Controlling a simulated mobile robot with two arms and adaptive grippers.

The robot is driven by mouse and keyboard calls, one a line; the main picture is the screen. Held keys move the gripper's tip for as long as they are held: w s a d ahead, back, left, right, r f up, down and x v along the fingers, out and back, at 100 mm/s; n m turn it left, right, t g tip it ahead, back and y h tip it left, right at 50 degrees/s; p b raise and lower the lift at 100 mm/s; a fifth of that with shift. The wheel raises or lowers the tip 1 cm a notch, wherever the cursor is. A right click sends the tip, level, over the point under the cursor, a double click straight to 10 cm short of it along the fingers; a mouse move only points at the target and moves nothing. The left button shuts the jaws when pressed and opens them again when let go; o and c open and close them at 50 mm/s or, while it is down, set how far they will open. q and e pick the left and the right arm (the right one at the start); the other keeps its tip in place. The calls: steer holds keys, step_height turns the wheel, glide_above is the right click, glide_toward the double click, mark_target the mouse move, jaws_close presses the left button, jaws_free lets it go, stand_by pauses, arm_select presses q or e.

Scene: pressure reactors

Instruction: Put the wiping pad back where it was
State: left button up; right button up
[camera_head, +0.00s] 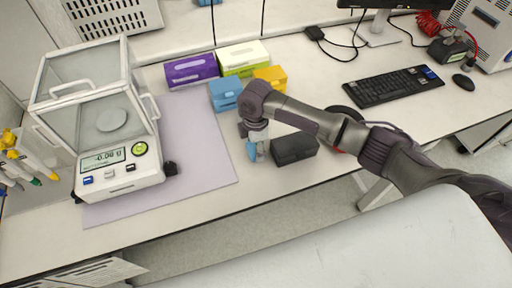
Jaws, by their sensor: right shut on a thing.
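My right gripper (257,152) points down over the table, just right of the lilac mat and left of the black box. It is shut on a small blue thing (251,150) that shows at its fingertips and appears to be the wiping pad. The fingers hide part of it, and I cannot tell whether it touches the table. My left gripper is not in view.
A balance (120,177) stands on the lilac mat (205,165). A black box (294,149) is close by my right gripper. Blue (225,93), yellow (271,77), purple (190,70) and lime (243,58) boxes stand behind. A keyboard (385,87) lies to the right. The mat's right part is clear.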

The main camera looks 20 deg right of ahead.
steer(key=shift+f, duration=0.85)
steer(key=shift+f, duration=0.2)
steer(key=o, duration=1)
steer(key=shift+r, duration=0.25)
step_height(320, 180, up, 12)
steer(key=shift+f+b, duration=0.1)
steer(key=shift+b, duration=0.6)
